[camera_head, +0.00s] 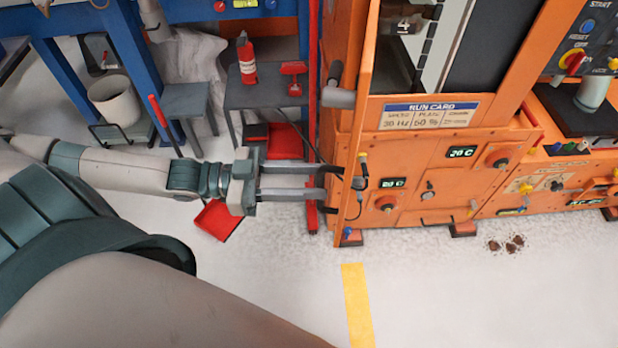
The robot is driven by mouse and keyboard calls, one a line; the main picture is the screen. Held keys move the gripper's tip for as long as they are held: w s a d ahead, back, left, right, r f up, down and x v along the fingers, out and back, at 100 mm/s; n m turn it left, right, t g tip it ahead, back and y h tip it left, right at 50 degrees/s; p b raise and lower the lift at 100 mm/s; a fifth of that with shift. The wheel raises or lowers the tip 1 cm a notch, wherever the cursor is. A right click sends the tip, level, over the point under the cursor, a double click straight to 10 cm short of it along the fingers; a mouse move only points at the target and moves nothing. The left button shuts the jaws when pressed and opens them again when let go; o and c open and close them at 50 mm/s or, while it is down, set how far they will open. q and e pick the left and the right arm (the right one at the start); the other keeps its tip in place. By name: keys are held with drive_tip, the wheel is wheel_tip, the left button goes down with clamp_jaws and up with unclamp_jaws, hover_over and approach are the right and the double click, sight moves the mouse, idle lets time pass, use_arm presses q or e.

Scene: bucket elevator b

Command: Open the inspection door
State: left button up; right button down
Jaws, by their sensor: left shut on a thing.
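The orange inspection door (355,130) seems to be the tall narrow panel seen almost edge-on at the left side of the orange machine; how far it stands open is hard to tell. A grey cylindrical part (341,98) sticks out to its left. My left gripper (322,181) reaches in from the left, its two long fingers pointing right. Its fingertips are shut on a dark handle-like part at the door's left side, lower down. The exact contact is small and partly hidden. My right gripper is not in view.
The orange machine (440,150) has a dark window, a run card (432,112) and knobs below. A grey stool (262,95) bears a red bottle (246,60). A red dustpan (216,219) lies under my left arm. Open floor with a yellow stripe (357,300) lies in front.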

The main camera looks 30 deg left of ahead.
use_arm(q)
drive_tip(key=shift+a, duration=0.1)
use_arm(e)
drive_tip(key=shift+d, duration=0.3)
use_arm(q)
drive_tip(key=shift+f, duration=0.1)
drive_tip(key=v, duration=1.7)
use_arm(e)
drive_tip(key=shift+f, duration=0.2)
use_arm(q)
drive_tip(key=shift+s+a, duration=0.1)
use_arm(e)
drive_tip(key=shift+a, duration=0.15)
